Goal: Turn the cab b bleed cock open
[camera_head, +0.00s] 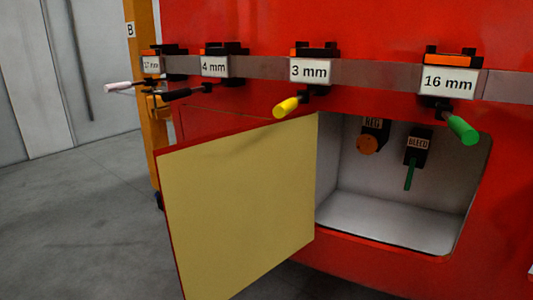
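The bleed cock (417,147) is a black block labelled BLEED inside an open recess in the red nosecone. Its green handle (409,175) hangs straight down from the block. The recess door (240,205), red-edged with a pale yellow inner face, stands swung open to the left. A "B" sign (130,30) shows on the orange post at the upper left. My gripper is not in view.
A regulator labelled REG with an orange-brown knob (367,145) sits left of the bleed cock. Above, a grey rail (380,75) holds tools marked 16 mm, 3 mm and 4 mm; their handles, including a green one (463,130) and a yellow one (286,107), jut outward. Grey floor at left is clear.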

